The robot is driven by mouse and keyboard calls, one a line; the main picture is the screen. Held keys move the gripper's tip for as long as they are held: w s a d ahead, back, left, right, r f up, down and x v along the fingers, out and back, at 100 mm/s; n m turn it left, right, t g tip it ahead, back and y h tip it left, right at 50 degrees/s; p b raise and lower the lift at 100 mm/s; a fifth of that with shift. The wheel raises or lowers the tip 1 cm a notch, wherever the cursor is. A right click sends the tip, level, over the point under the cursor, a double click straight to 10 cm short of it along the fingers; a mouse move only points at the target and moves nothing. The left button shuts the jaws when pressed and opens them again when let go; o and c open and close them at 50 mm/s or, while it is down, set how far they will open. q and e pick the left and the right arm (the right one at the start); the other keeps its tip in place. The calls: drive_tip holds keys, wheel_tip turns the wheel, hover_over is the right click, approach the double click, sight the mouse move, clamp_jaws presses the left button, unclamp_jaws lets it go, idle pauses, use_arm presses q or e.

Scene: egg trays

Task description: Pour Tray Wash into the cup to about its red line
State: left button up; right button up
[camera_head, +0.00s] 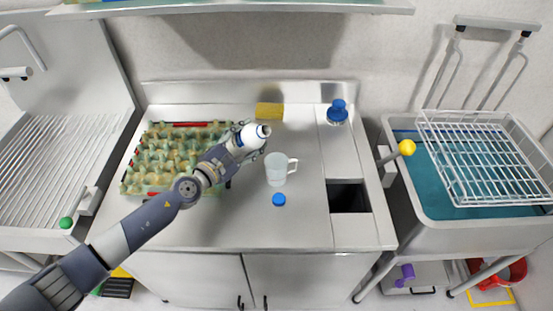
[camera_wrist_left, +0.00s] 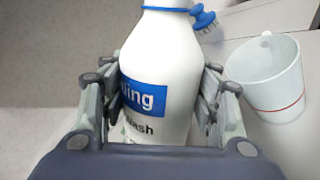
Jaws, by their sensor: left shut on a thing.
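The Tray Wash bottle (camera_wrist_left: 158,75) is white with a blue label that I can read only in part. My left gripper (camera_head: 245,142) is shut on the bottle and holds it tilted, its open mouth toward the right in the head view. The fingers also show on both sides of the bottle in the left wrist view (camera_wrist_left: 160,105). The clear cup (camera_head: 276,172) stands upright on the steel counter, just right of and below the bottle mouth. Its red line (camera_wrist_left: 282,108) shows in the wrist view. I see no liquid stream. My right gripper is not in view.
A blue cap (camera_head: 279,199) lies in front of the cup. A stacked egg tray (camera_head: 128,184) is left of the cup, under my arm. A blue brush (camera_head: 337,113), a yellow sponge (camera_head: 270,110) and a dark square opening (camera_head: 349,197) are also on the counter (camera_head: 240,225).

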use_arm(q)
drive_tip(key=shift+w+a+f+m, duration=0.25)
drive_tip(key=shift+a+f+m, duration=0.1)
drive_tip(key=shift+m, duration=0.55)
drive_tip(key=shift+r+m+p, duration=0.3)
drive_tip(key=shift+r, duration=0.05)
drive_tip(key=shift+w+a, duration=0.1)
drive_tip(key=shift+f+m+y, duration=0.25)
drive_tip(key=shift+m+y, duration=0.05)
drive_tip(key=shift+m, duration=0.3)
drive_tip(key=shift+a+f+b, duration=0.1)
drive_tip(key=shift+f+b, duration=0.3)
drive_tip(key=shift+f, duration=0.3)
drive_tip(key=shift+w+f+m+b, duration=0.1)
drive_tip(key=shift+f+m+b, duration=0.2)
drive_tip(key=shift+f+m, duration=0.3)
drive_tip(key=shift+r+p, duration=0.4)
drive_tip(key=shift+p, duration=0.1)
drive_tip(key=shift+s+m+p, duration=0.2)
drive_tip(key=shift+m+p, duration=0.1)
drive_tip(key=shift+p, duration=0.05)
